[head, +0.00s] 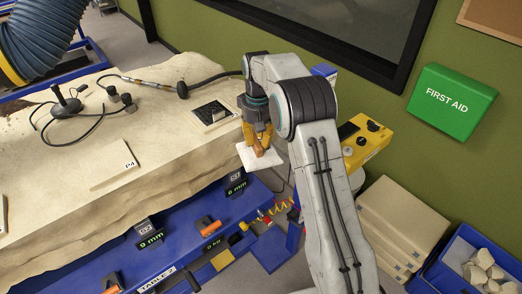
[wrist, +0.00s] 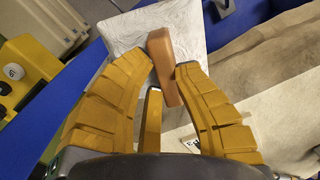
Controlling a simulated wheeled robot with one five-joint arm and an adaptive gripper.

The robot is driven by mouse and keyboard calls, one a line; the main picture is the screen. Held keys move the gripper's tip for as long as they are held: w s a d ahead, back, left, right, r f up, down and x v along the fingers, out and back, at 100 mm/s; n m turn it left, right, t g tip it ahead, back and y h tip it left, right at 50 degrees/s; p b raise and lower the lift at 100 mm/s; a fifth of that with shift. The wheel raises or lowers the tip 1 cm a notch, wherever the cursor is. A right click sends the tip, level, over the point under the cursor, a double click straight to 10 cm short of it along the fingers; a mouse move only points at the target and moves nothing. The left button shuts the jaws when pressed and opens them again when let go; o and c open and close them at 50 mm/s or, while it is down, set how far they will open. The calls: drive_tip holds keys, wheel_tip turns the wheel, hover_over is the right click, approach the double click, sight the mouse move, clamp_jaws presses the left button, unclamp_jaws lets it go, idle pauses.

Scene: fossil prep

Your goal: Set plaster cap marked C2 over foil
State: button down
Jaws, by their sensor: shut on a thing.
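My gripper (head: 262,149) is at the right end of the big pale block (head: 165,130), beside its edge. Its yellow fingers, also in the wrist view (wrist: 166,72), are shut on the orange-brown handle of a white plaster cap (wrist: 125,33). The cap, also in the head view (head: 249,158), is a flat, rough-topped slab held beyond the block's side. I can read no C2 mark on it. A small dark square patch with a pale border (head: 212,113) lies on the block's top, left of my gripper; I cannot tell whether it is the foil.
A black stand with cables (head: 66,106) is at the back left. A blue frame with labelled weights (head: 150,232) runs below. A yellow box (head: 364,140) and a blue crate of stones (head: 459,250) are at right.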

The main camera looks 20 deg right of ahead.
sight(258, 140)
drive_tip(key=r+n, duration=0.1)
drive_tip(key=r, duration=0.1)
drive_tip(key=w+r+n+p, duration=0.1)
drive_tip(key=r, duration=0.1)
drive_tip(key=w+r+p, duration=0.1)
drive_tip(key=r, duration=0.1)
drive_tip(key=shift+n, duration=0.4)
drive_tip(key=shift+w+r+n, duration=0.3)
drive_tip(key=shift+r+n, duration=0.05)
drive_tip(key=shift+n, duration=0.55)
drive_tip(key=r+n, duration=0.1)
drive_tip(key=n, duration=0.1)
drive_tip(key=r+n, duration=0.1)
drive_tip(key=n, duration=0.1)
drive_tip(key=shift+w+r+n+b, duration=0.2)
drive_tip(key=shift+n+b, duration=0.1)
drive_tip(key=shift+n, duration=0.1)
drive_tip(key=n, duration=0.4)
drive_tip(key=s+n, duration=0.1)
drive_tip(key=n, duration=0.3)
drive_tip(key=s+r+n, duration=0.1)
drive_tip(key=n, duration=0.3)
drive_tip(key=shift+s+r+n+t, duration=0.1)
drive_tip(key=shift+s+n+t, duration=0.05)
drive_tip(key=shift+n+t, duration=0.2)
